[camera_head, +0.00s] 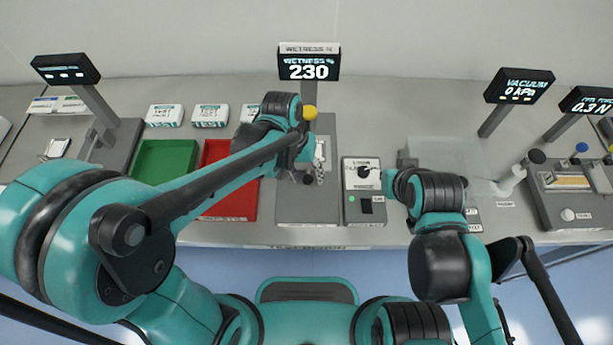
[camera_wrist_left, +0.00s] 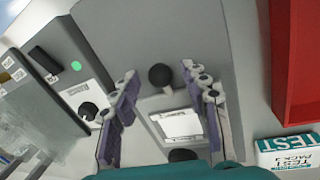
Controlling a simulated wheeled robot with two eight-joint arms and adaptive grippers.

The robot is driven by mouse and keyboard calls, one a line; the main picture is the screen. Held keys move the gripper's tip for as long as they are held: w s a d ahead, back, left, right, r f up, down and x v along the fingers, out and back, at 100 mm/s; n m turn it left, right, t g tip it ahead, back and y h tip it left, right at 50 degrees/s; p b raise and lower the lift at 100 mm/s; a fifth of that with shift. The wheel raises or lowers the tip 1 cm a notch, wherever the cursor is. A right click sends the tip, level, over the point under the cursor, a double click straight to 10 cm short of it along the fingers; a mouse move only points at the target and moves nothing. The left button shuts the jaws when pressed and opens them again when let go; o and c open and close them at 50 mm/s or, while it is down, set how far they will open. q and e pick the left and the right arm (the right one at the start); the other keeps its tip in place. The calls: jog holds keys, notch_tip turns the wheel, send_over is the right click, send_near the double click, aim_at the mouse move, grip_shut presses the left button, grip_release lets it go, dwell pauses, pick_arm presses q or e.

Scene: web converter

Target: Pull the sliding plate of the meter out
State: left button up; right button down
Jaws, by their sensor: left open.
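The meter is a grey stand (camera_head: 308,211) with a black display (camera_head: 309,66) reading WETNESS % 230. In the left wrist view, a light plate with a white sheet (camera_wrist_left: 182,125) lies on it, with a round black knob (camera_wrist_left: 162,77) at the plate's upper end. The black knob also shows in the head view (camera_head: 308,179). A second dark round part (camera_wrist_left: 183,157) is partly cut off by my gripper. My left gripper (camera_wrist_left: 167,105) is open over the plate, its fingers on either side, holding nothing. My right arm reaches in from the right; its fingers cannot be made out.
A control box (camera_head: 363,208) with a dial stands right of the meter. A red tray (camera_head: 211,204) and a green tray (camera_head: 160,165) lie to its left. A yellow ball (camera_head: 309,113) shows behind my left gripper. Test packs (camera_head: 210,115) stand behind the trays.

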pick_arm(q)
jog(key=shift+f, duration=0.15)
grip_shut()
jog(key=s+p, duration=0.2)
jog(key=s, duration=0.9)
jog(key=shift+s, duration=0.25)
grip_release()
notch_tip(320, 180, up, 12)
jog(key=a, duration=0.2)
jog(key=shift+w, duration=0.25)
